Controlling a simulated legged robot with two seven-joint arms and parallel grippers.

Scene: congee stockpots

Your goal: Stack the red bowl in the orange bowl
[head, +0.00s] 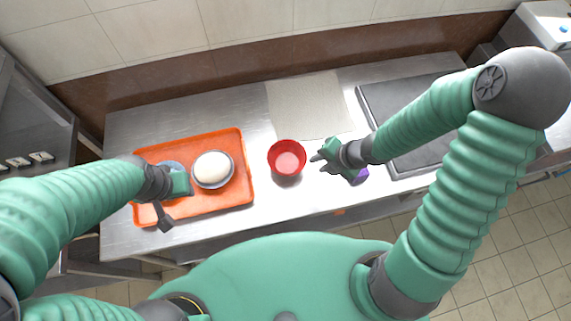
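The red bowl (287,158) stands upright and looks empty on the steel counter, just right of the orange tray. My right gripper (317,162) is just right of the red bowl, pointing at it, with its fingers apart and nothing seen between them. I cannot make out an orange bowl; a small orange patch (340,211) shows low at the counter's front edge, too small to identify. My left gripper (170,205) is over the left part of the orange tray; its finger opening is unclear.
The orange tray (240,192) holds a grey bowl with a white round thing (213,167) and a bluish item partly behind my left gripper. A purple object (361,175) is partly hidden by my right gripper. A beige mat (305,105) and a dark board (385,100) lie behind.

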